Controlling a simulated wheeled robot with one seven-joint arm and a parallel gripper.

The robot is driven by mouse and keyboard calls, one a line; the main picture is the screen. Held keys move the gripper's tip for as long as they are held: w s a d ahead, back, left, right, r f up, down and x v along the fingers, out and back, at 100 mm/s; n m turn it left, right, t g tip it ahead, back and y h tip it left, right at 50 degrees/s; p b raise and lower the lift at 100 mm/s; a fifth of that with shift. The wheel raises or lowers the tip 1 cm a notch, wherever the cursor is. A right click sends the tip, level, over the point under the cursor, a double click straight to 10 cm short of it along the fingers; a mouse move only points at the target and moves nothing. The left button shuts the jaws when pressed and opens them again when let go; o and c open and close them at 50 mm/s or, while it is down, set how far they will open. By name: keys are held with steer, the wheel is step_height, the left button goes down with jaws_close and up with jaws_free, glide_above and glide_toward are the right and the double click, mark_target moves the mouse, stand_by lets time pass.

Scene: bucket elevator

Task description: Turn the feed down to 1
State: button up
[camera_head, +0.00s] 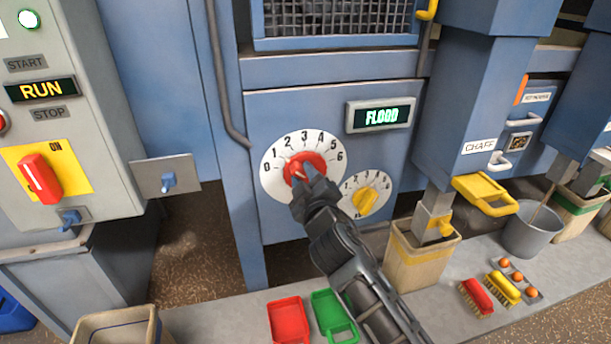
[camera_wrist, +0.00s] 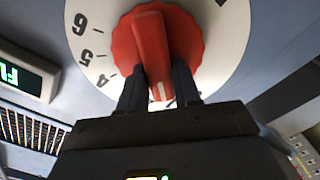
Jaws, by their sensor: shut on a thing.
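The large white dial (camera_head: 277,187) on the blue panel is marked 0 to 6, with a red knob (camera_head: 318,161) at its centre. My gripper (camera_head: 302,178) reaches it from below right. In the wrist view, the two fingers (camera_wrist: 157,90) are shut on the lower part of the red knob (camera_wrist: 185,40). A pale line on the knob points down between the fingers. The dial's 4, 5 and 6 show at left there; the number at the line is hidden by my gripper. A green-lit display (camera_head: 381,115) above right of the dial reads FLOOD.
A smaller dial with a yellow knob (camera_head: 366,200) sits close below right. At left, a control box (camera_head: 90,130) shows RUN and a red switch (camera_head: 40,178). Red (camera_head: 288,320) and green (camera_head: 334,318) scoops lie below. A chaff chute (camera_head: 480,120) stands at right.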

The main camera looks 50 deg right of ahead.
steer(key=shift+f+n, duration=0.1)
steer(key=shift+n, duration=0.2)
steer(key=o, duration=1)
steer(key=shift+c, duration=0.2)
steer(key=b+v, duration=0.1)
steer(key=v, duration=0.6)
steer(key=shift+s+a+b, duration=0.25)
steer(key=shift+s+b, duration=0.1)
steer(key=shift+b, duration=0.05)
